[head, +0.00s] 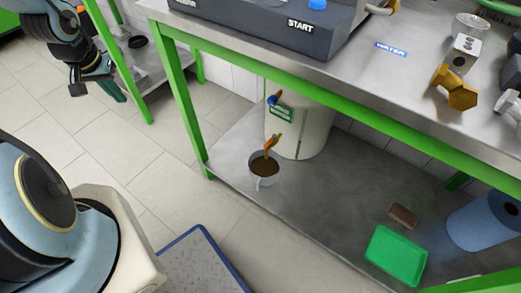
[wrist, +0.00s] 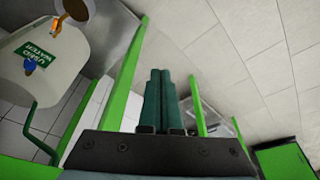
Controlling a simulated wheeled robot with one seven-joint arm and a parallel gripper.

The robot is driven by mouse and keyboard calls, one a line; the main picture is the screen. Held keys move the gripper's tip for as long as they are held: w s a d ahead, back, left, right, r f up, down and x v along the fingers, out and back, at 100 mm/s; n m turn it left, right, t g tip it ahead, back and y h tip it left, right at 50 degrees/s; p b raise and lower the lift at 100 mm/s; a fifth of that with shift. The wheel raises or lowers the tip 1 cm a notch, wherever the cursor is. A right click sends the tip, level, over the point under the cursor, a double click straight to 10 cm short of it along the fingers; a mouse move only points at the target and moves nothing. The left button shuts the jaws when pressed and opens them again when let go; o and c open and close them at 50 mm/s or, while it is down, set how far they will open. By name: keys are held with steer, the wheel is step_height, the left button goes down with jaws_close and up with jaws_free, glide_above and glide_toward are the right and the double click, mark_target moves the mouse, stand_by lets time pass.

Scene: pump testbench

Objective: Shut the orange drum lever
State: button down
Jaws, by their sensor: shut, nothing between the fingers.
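The white drum (head: 312,132) stands on the lower shelf under the bench, with a green label on its side. An orange drum lever (head: 273,142) sticks out low on its front, slanted, right above a cup (head: 263,170) of brown liquid. A blue lever (head: 274,98) sits higher on the drum. In the wrist view the drum (wrist: 50,58) and orange lever (wrist: 57,27) are at upper left. My gripper (head: 116,92) is at upper left in the head view, well apart from the drum; in the wrist view its green fingers (wrist: 161,85) are together and empty.
The bench's green frame (head: 330,97) and leg (head: 183,95) stand around the drum. The lower shelf (head: 300,205) also holds a green tray (head: 397,256), a brown block (head: 403,214) and a blue roll (head: 487,220). Another green-framed table stands at left. Tiled floor between is clear.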

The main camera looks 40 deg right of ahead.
steer(key=s+d+f+m+g+h+b, duration=0.3)
steer(key=d+f+b, duration=0.4)
steer(key=d+f, duration=0.9)
steer(key=s+d+f+m+g+h+b, duration=0.2)
steer(key=s+d+f+h+b, duration=0.2)
steer(key=d+f, duration=0.4)
steer(key=s+d+h, duration=0.1)
steer(key=s+d, duration=0.1)
steer(key=d, duration=0.1)
steer(key=shift+s+d+h+b, duration=0.15)
steer(key=shift+s+h+b, duration=0.15)
steer(key=shift+b, duration=0.1)
steer(key=shift+f, duration=0.1)
steer(key=b, duration=0.2)
glide_above(269, 141)
steer(key=w+a, duration=0.3)
steer(key=a, duration=0.1)
step_height(269, 141, down, 6)
steer(key=shift+s+d+f+b, duration=0.15)
steer(key=shift+s+f, duration=0.15)
steer(key=shift+f, duration=0.25)
steer(key=shift+s+d+f+b, duration=0.1)
steer(key=shift+s+f+b, duration=0.15)
steer(key=shift+f, duration=0.25)
steer(key=shift+s+d+f+b, duration=0.15)
steer(key=shift+s+f, duration=0.15)
steer(key=shift+f, duration=0.25)
steer(key=shift+s+n+t, duration=0.25)
steer(key=shift+n+t, duration=0.05)
